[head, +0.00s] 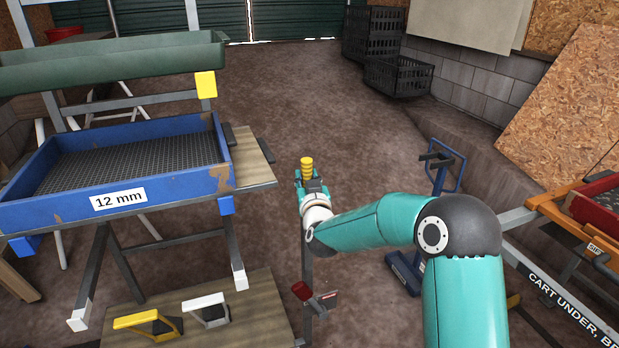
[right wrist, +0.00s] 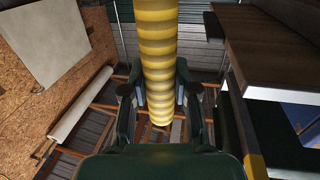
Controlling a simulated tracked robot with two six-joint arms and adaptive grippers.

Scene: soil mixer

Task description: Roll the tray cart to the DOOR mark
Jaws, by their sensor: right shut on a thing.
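My right gripper (head: 312,183) is shut on a yellow ribbed handle (head: 307,164), which stands upright between its fingers. The handle (right wrist: 158,60) also fills the middle of the right wrist view, between the dark fingers. A grey post (head: 307,265) shows below the gripper; whether it joins the handle I cannot tell. I cannot make out a tray cart for certain. A blue wheelless-looking base with a post and frame (head: 440,178) stands right of the gripper, partly behind my arm. No DOOR mark is readable. My left gripper is not in view.
A blue sieve marked 12 mm (head: 185,183) stands on a frame at left, beside a green trough (head: 120,66). An orange frame (head: 560,205) and a rail lettered CART UNDER (head: 570,305) are at right. Black crates (head: 398,75) stand at back. Brown floor between is open.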

